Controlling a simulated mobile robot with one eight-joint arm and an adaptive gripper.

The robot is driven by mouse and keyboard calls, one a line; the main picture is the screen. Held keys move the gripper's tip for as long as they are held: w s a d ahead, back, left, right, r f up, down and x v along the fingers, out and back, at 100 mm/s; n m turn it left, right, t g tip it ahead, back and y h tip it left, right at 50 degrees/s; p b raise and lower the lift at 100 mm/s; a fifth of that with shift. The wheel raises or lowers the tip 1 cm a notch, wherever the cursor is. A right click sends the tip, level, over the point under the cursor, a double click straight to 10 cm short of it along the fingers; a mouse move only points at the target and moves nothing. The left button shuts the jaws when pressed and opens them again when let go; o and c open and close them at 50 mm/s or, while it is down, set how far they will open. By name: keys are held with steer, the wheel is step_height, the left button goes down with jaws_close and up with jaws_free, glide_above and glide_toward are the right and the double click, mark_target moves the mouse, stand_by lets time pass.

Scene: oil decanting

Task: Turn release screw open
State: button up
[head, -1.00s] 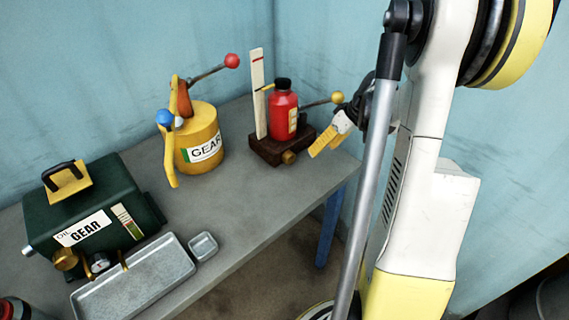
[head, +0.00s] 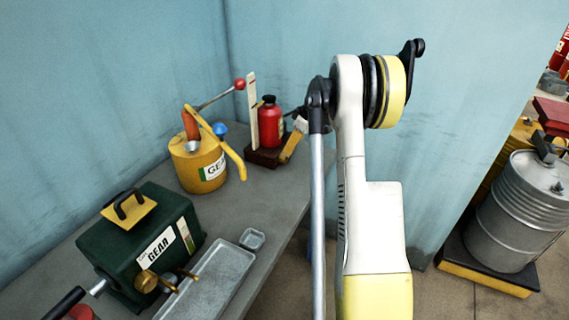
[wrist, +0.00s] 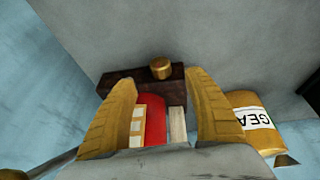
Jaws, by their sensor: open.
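The release screw is a round brass knob (wrist: 161,68) on the side of a dark brown base (wrist: 140,88), seen in the wrist view. A red bottle with a black cap (head: 270,124) stands upright on this base (head: 259,157) in the head view. My gripper (wrist: 161,82) is open, with its two yellow fingers apart. In the wrist view the knob lies just beyond and between the fingertips, with visible gaps. In the head view my gripper (head: 290,150) is at the right side of the base, and the knob is hidden there.
A white upright strip (head: 252,112) stands beside the bottle. A yellow GEAR can (head: 192,163) is left of it. A green GEAR box (head: 132,240) and a metal tray (head: 215,278) are nearer on the grey table. A blue wall is close behind.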

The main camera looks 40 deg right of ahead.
mark_target(285, 159)
steer(key=b+x, duration=0.2)
steer(key=x, duration=0.7)
steer(key=shift+b, duration=0.4)
steer(key=c, duration=1.2)
